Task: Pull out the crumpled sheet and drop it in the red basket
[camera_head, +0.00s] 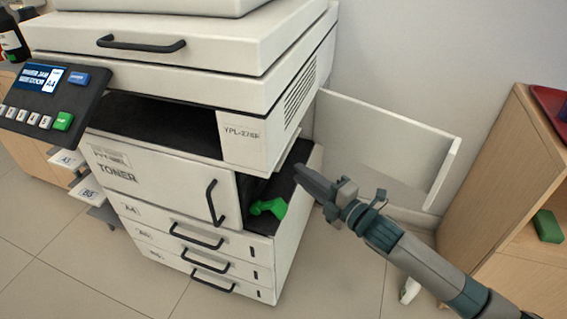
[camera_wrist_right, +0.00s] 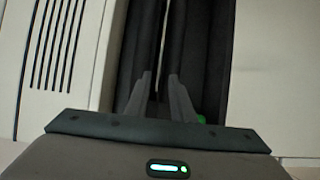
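My right gripper (camera_head: 312,187) reaches in from the right to the open side of the white printer (camera_head: 285,115). In the right wrist view its two fingers (camera_wrist_right: 160,85) are a little apart, pointing into a dark gap. A thin pale line (camera_wrist_right: 164,30) runs along that gap between the fingers; I cannot tell whether it is the crumpled sheet's edge. No crumpled sheet shows clearly in the head view. A red object (camera_head: 551,108), perhaps the red basket, is cut off at the right edge on the wooden cabinet. My left gripper is not in view.
The printer's side door (camera_head: 385,145) stands open behind my right arm. A green lever (camera_head: 268,207) sits inside the printer below my gripper. The wooden cabinet (camera_head: 510,170) stands at the right, with a green box (camera_head: 547,226) on its shelf. Floor is free in front.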

